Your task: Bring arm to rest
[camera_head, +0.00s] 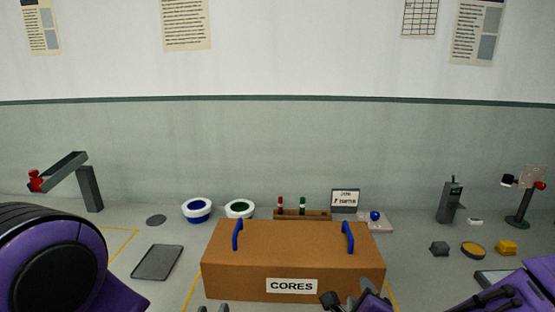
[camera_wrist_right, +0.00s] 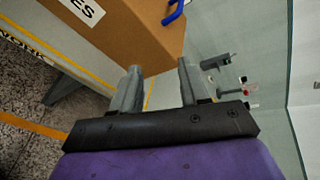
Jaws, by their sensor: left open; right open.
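My right gripper (camera_wrist_right: 161,88) is open and empty in the right wrist view, its two grey fingers spread apart. The brown CORES box (camera_wrist_right: 115,38) stands beyond its fingers there, apart from them as far as I can tell. In the head view, the right arm comes in at the lower right, with the gripper low in front of the box (camera_head: 245,262). My left gripper (camera_head: 212,309) shows only as fingertips at the bottom edge, in front of the box. The purple and black left arm fills the lower left corner.
At right are a grey device (camera_head: 450,200), a yellow-topped disc (camera_head: 473,250) and small blocks.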

